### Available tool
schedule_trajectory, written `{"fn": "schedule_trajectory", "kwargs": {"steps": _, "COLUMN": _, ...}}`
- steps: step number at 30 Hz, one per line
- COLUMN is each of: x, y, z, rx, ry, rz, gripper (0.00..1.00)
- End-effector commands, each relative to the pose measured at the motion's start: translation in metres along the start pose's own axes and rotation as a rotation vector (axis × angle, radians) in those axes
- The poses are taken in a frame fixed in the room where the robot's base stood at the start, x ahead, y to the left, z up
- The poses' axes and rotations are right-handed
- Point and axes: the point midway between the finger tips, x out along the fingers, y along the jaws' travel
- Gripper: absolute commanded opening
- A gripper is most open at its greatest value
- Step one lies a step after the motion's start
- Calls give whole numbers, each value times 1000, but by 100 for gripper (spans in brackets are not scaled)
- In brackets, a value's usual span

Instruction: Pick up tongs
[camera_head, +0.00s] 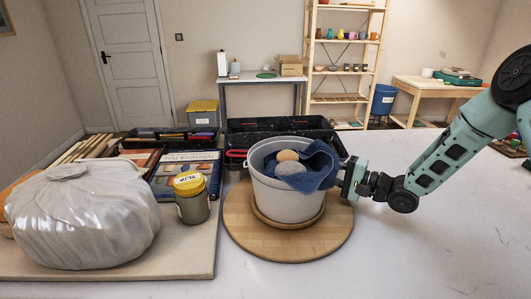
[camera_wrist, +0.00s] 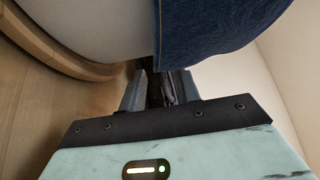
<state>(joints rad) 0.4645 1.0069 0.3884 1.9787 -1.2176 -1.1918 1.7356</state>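I cannot make out tongs for certain in either view. A red-handled item (camera_head: 236,154) lies in the black crate behind the bucket, too small to identify. My gripper (camera_head: 349,178) is at the right side of the grey bucket (camera_head: 284,204), close against its wall and the hanging blue cloth (camera_head: 318,168). In the wrist view my gripper (camera_wrist: 161,90) has its two fingers apart, pointing past the bucket (camera_wrist: 95,28) and the cloth (camera_wrist: 205,30). Dark shapes show between the fingers; I cannot tell what they are.
The bucket, holding two round lumps (camera_head: 289,161), stands on a round wooden board (camera_head: 245,232). A lidded jar (camera_head: 192,199), books (camera_head: 185,170) and a plastic-wrapped mass (camera_head: 82,220) are left. Black crates (camera_head: 280,124) stand behind. The tabletop at front right is clear.

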Motion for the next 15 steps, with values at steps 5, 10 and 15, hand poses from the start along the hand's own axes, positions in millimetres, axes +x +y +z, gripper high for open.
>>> {"fn": "schedule_trajectory", "kwargs": {"steps": 5, "x": 22, "y": -1, "z": 0, "rx": 0, "ry": -2, "rz": 0, "gripper": 33}}
{"fn": "schedule_trajectory", "kwargs": {"steps": 10, "x": 25, "y": 0, "z": -1, "rx": 0, "ry": 1, "rz": 0, "gripper": 33}}
{"fn": "schedule_trajectory", "kwargs": {"steps": 15, "x": 24, "y": 0, "z": 0, "rx": 0, "ry": 1, "rz": 0, "gripper": 16}}
